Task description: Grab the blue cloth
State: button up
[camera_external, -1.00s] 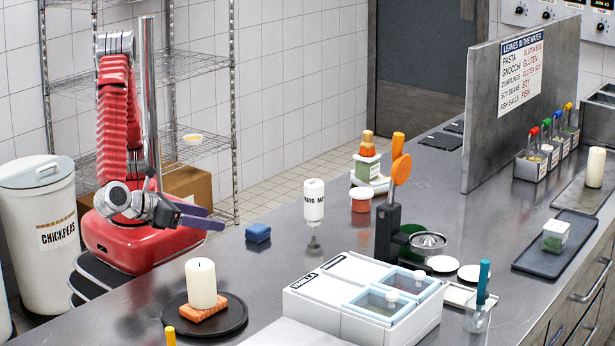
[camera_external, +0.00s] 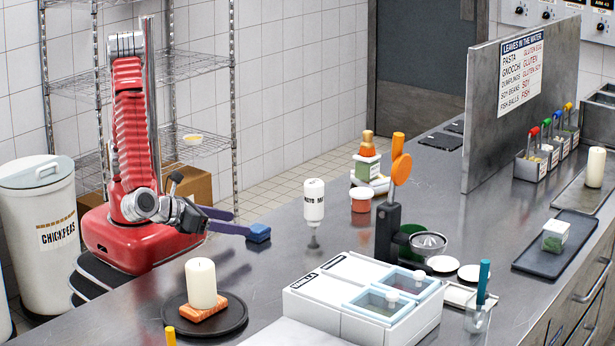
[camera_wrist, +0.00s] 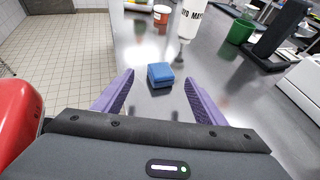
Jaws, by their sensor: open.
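The blue cloth (camera_external: 258,232) is a small folded block lying on the steel counter near its left edge. It also shows in the wrist view (camera_wrist: 160,75), ahead of the jaws and roughly midway between them. My gripper (camera_external: 236,222) has purple fingers and is at the cloth's left side in the external view. In the wrist view my gripper (camera_wrist: 160,85) is open, with a finger on each side and empty space between. The cloth sits around the fingertips' far end; I cannot tell whether a finger touches it.
A white mayo bottle (camera_external: 314,203) stands upside down beyond the cloth. A candle (camera_external: 201,283) on an orange block stands on a black plate (camera_external: 178,324) at the front. A white container (camera_external: 317,311) is to the right. The counter around the cloth is clear.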

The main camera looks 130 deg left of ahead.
aim_at(254, 227)
jog(key=shift+w+a+f, duration=0.2)
jog(key=shift+a+f, duration=0.05)
jog(key=shift+a, duration=0.3)
jog(key=shift+x, duration=2.6)
jog(key=shift+d+f, duration=0.1)
jog(key=shift+f, duration=0.05)
jog(key=c, duration=1)
notch_tip(254, 227, up, 10)
jog(key=shift+f, duration=0.1)
jog(key=c, duration=0.4)
